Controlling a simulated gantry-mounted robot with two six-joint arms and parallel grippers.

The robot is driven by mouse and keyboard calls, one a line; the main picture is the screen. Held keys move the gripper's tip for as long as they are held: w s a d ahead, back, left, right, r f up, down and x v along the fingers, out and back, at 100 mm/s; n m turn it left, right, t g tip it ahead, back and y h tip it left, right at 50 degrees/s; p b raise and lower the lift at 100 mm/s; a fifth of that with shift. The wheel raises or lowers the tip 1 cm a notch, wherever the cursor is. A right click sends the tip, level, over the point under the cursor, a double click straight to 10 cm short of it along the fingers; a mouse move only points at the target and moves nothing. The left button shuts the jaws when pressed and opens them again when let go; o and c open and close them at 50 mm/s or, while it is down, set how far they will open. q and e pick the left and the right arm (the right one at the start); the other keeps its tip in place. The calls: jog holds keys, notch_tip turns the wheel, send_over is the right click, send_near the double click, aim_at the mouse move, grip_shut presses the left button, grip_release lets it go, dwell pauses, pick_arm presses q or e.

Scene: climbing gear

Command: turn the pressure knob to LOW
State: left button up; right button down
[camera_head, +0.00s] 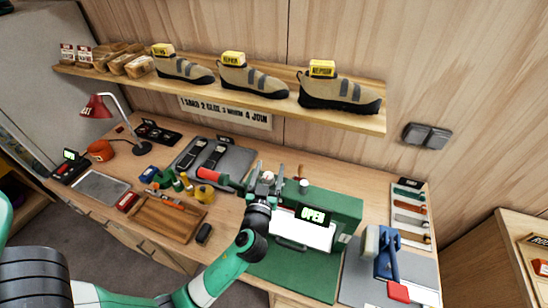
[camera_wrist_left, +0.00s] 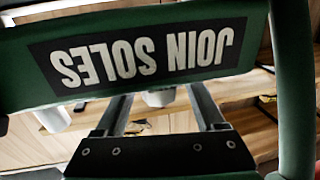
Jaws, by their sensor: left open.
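A green press (camera_head: 345,208) with a white front panel and a display reading OPEN (camera_head: 313,215) stands right of centre on the bench. A small pale round part (camera_head: 303,186) shows at its back left; I cannot tell if it is the pressure knob, and no LOW mark is readable. My left gripper (camera_head: 267,178) is open just left of the press. In the left wrist view, the green JOIN SOLES panel (camera_wrist_left: 145,52) shows upside down above the open fingers (camera_wrist_left: 160,112). A white rounded part (camera_wrist_left: 158,98) shows between the fingers, apparently beyond them. My right gripper is not in view.
A green mat (camera_head: 300,275) lies before the press. A blue clamp-like tool (camera_head: 387,255) stands to its right. Left are a wooden tray (camera_head: 160,222), small pots and a grey tray (camera_head: 240,160) with soles. A shelf (camera_head: 280,98) with shoes hangs above.

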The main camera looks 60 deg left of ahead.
pick_arm(q)
jog(key=shift+w+a, duration=0.35)
jog(key=shift+a, duration=0.15)
jog(key=shift+c, duration=0.4)
grip_shut()
jog(key=shift+d+m+t+h+p, duration=0.15)
jog(key=shift+m+t+h+p, duration=0.55)
jog(key=shift+t+h, duration=0.1)
jog(key=m+t+h+p, duration=0.1)
jog(key=p, duration=0.3)
jog(key=m+t+h+p, duration=0.1)
jog(key=m+h+p, duration=0.1)
jog(key=p, duration=0.2)
jog(key=w+m+t+h+p, duration=0.1)
jog(key=t+h+p, duration=0.1)
jog(key=p, duration=0.3)
jog(key=shift+d+r, duration=0.2)
jog(key=shift+d, duration=0.2)
jog(key=shift+d+f+m+h+p, duration=0.15)
jog(key=shift+m+h+p, duration=0.25)
jog(key=shift+p, duration=0.35)
